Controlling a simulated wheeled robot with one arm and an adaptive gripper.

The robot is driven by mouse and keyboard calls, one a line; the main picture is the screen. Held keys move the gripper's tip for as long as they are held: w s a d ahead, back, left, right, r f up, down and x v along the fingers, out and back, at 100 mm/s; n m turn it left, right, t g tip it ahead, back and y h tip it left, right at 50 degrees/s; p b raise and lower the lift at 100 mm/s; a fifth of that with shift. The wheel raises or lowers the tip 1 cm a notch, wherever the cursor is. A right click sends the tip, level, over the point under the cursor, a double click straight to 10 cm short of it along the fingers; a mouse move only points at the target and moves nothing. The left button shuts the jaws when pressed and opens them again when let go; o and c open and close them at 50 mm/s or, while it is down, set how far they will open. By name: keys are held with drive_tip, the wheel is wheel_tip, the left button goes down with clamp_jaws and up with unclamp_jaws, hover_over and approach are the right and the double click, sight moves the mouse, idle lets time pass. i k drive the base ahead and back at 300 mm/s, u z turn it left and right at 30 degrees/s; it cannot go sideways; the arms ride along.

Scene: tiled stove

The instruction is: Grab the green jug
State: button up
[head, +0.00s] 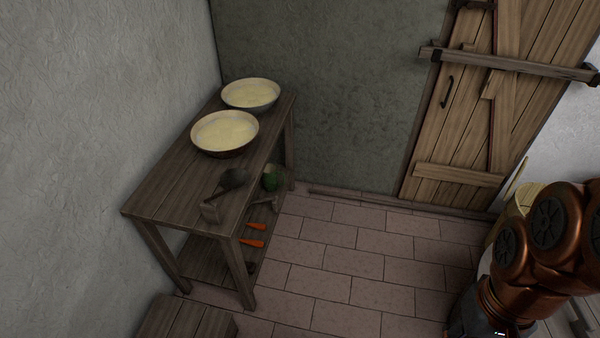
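A small dark green rounded thing (270,178) shows past the right edge of the wooden table, around the level of its lower shelf. It is partly hidden by the tabletop, and I cannot tell whether it is the green jug or a vegetable. No other green thing is visible. My copper-coloured arm fills the lower right corner, well apart from the table. I cannot make out my gripper's fingers.
Orange carrots (251,243) lie below. A wooden stool or bench (185,318) stands in front. The tiled floor (350,265) is clear.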

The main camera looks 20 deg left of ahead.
sight(269, 175)
drive_tip(key=i, duration=1.45)
drive_tip(key=u, duration=2.1)
